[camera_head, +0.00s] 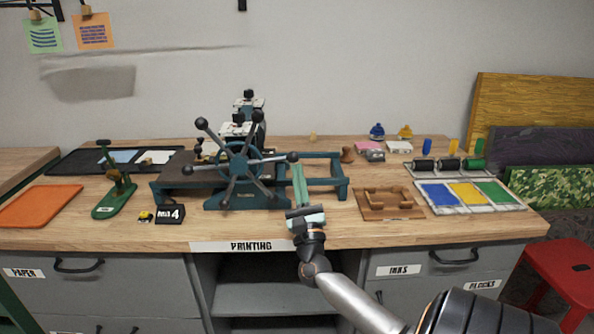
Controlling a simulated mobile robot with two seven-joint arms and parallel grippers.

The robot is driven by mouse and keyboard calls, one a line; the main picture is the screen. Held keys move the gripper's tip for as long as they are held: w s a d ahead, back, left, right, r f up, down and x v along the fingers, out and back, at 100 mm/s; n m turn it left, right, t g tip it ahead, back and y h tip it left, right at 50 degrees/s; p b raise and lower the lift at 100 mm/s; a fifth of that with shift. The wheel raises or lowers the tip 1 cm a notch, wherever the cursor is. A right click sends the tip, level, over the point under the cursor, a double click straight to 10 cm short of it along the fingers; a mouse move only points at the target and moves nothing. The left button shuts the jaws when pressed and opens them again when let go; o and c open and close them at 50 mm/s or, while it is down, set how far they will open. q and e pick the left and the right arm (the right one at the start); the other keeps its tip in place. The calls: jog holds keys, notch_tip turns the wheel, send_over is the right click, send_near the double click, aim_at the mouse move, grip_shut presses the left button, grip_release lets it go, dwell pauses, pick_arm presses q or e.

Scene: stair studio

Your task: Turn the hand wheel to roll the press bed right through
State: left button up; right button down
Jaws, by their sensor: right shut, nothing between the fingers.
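A green-teal printing press stands on the wooden workbench. Its hand wheel (240,169) faces me, with several spokes ending in dark knobs. The dark press bed (178,172) lies mostly on the left side of the press frame (330,182); the right part of the frame is open, with bare rails. My right gripper (299,176) is shut with nothing in it, just right of the wheel, its fingers pointing up and away toward the frame. I cannot tell whether it touches the wheel's right knob. My left gripper is not in view.
A wooden jig (388,205) lies right of the gripper, with ink slabs (470,209) and rollers (447,165) beyond it. A green tool (113,198), a number block (169,214) and an orange mat (38,206) lie left. A red stool (566,264) stands at right.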

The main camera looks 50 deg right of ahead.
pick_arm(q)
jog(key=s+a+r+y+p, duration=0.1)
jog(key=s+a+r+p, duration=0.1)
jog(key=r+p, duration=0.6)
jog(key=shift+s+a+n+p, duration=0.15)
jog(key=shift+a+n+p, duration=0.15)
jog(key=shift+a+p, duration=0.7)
pick_arm(e)
notch_tip(320, 180, up, 9)
jog(key=w+a+n+t+y, duration=0.1)
jog(key=n+t+y, duration=0.1)
jog(key=n+y, duration=0.5)
jog(key=shift+n, duration=1.7)
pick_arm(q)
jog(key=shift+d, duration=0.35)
pick_arm(e)
jog(key=shift+w, duration=0.1)
jog(key=shift+a+f, duration=0.1)
jog(key=shift+f, duration=0.05)
